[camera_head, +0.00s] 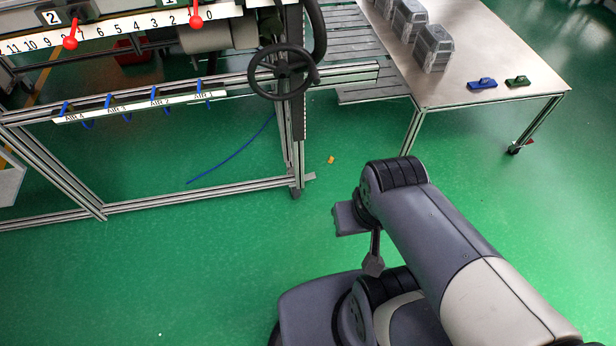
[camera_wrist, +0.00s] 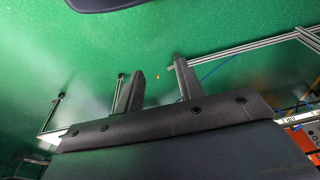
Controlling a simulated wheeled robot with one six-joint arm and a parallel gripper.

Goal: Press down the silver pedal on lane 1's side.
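I cannot make out a silver pedal in either view. The lane machine (camera_head: 150,197) stands at the upper left on an aluminium frame. Its number plates read 2 (camera_head: 52,17) and 1 (camera_head: 168,3), with lane 1 to the right. Each lane has a red-knobbed lever, lane 2's (camera_head: 70,43) and lane 1's (camera_head: 196,22). My gripper (camera_wrist: 158,66) shows in the wrist view with its two fingers apart and nothing between them. It is over the green floor, clear of the machine. In the head view my arm is at the lower right, and I cannot clearly make out the fingers.
A black handwheel (camera_head: 283,73) is on the machine's right end.

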